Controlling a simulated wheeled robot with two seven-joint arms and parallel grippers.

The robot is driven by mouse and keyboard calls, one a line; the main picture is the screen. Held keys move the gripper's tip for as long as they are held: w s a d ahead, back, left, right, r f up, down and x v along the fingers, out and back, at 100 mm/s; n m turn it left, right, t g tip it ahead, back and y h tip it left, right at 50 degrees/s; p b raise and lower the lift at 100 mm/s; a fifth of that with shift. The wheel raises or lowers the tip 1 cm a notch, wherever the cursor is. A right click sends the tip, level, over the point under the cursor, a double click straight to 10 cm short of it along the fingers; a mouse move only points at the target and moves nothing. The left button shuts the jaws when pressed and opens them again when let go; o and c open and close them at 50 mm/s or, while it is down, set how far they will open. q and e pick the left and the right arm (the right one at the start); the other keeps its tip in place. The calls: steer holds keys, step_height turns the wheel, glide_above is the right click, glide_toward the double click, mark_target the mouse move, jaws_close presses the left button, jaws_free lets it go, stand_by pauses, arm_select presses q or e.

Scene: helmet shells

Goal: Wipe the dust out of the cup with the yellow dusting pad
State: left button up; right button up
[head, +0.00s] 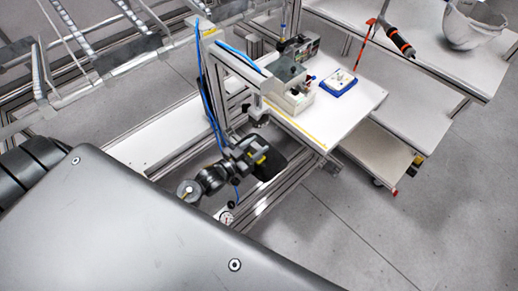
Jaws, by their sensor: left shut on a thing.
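My left gripper (254,155) is the dark hand at the end of the black jointed parts near the middle of the head view. It is shut on a small yellow patch, which I take to be the yellow dusting pad (261,158). A dark rounded shape (271,166) lies right beside and below it. I cannot tell whether that is the cup, nor whether the pad touches it. No dust can be made out at this size. My right gripper is not in view.
A white bench (345,112) holds a grey machine (289,86) and a blue-edged tray (338,83). Metal frame rails and blue hoses stand close behind the gripper. A pale helmet shell (472,27) is at the top right. The floor at the lower right is clear.

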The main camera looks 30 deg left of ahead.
arm_select(q)
steer(key=shift+w+a, duration=0.1)
steer(key=shift+a, duration=0.15)
steer(key=shift+d+r, duration=0.1)
steer(key=shift+d, duration=0.05)
steer(key=shift+s+d+p, duration=0.25)
steer(key=shift+s+d, duration=0.05)
steer(key=shift+d, duration=0.5)
steer(key=shift+s+d+p, duration=0.2)
steer(key=shift+s+d, duration=0.1)
steer(key=shift+d, duration=0.45)
steer(key=shift+a, duration=0.2)
steer(key=shift+w+a, duration=0.3)
steer(key=shift+a, duration=0.45)
steer(key=shift+w+a, duration=0.25)
steer(key=shift+a, duration=0.5)
steer(key=shift+d, duration=0.2)
steer(key=shift+s+d+p, duration=0.25)
steer(key=shift+s+d, duration=0.05)
steer(key=shift+d, duration=0.45)
steer(key=shift+s+d+p, duration=0.25)
steer(key=shift+d, duration=0.45)
